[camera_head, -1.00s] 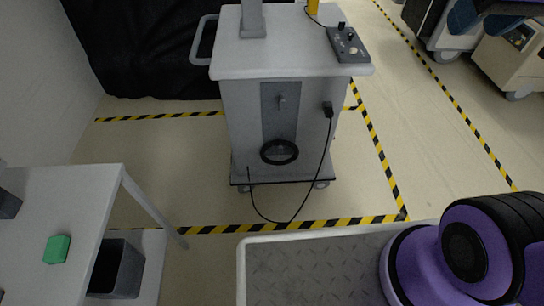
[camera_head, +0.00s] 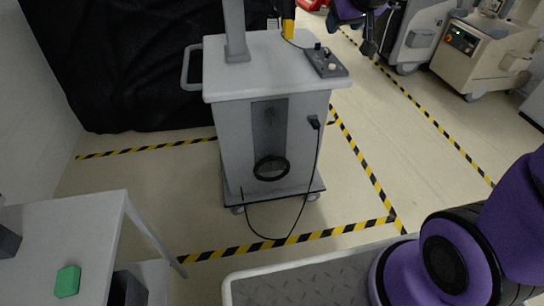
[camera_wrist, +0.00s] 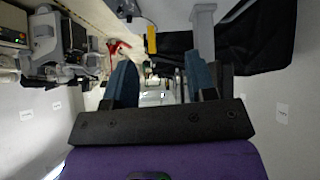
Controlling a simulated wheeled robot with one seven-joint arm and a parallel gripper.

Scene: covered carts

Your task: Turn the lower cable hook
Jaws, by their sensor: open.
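A grey cart (camera_head: 225,148) stands in the middle of the head view, with a dark vertical panel on its front. A small upper hook (camera_head: 269,115) shows faintly on the panel. A black cable coil (camera_head: 271,169) hangs low on the panel; the lower hook there is too small and dark to make out apart from the coil. In the wrist view, my gripper (camera_wrist: 163,88) is open and empty, its two blue-grey fingers apart. In the head view, part of my purple arm with a dark end shows at the top, beyond the cart's right rear corner, well away from the coil.
A black cable loops from a plug (camera_head: 314,122) down to the floor. A control box (camera_head: 326,62), a post (camera_head: 235,30) and a yellow object (camera_head: 288,28) are on the cart top. A white table (camera_head: 75,225) with a green block (camera_head: 67,281) stands left.

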